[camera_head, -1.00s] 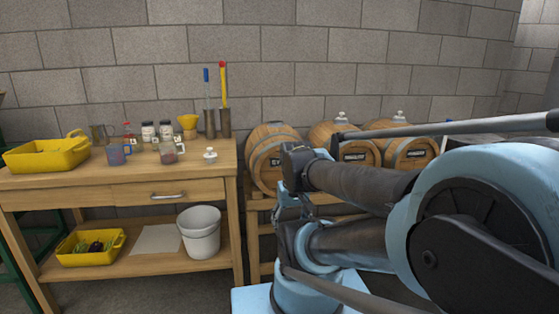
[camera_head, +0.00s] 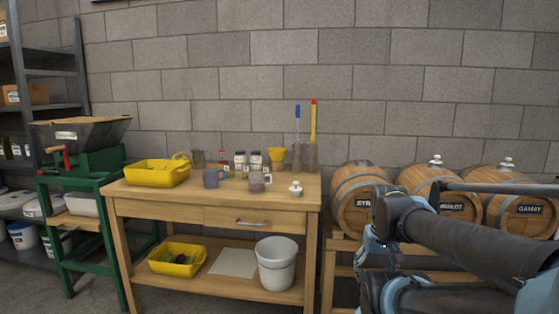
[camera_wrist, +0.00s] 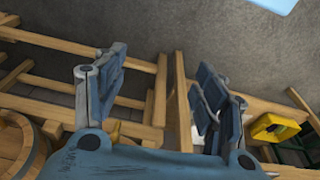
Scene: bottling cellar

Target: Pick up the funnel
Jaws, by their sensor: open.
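The yellow funnel (camera_head: 277,154) stands at the back of the wooden workbench (camera_head: 170,206) in the head view. It is just left of two upright cylinders with a blue-topped rod and a yellow rod. Its lower part is small and hard to make out. My gripper (camera_wrist: 162,78) is open and empty in the wrist view, with its two fingers wide apart above wooden rack bars. In the head view my gripper is partly visible at the right, in front of the barrels and well apart from the funnel. The funnel cannot be made out in the wrist view.
A yellow tub (camera_head: 158,174) sits at the bench's left. Barrels (camera_head: 358,200) on a rack stand right of the bench.

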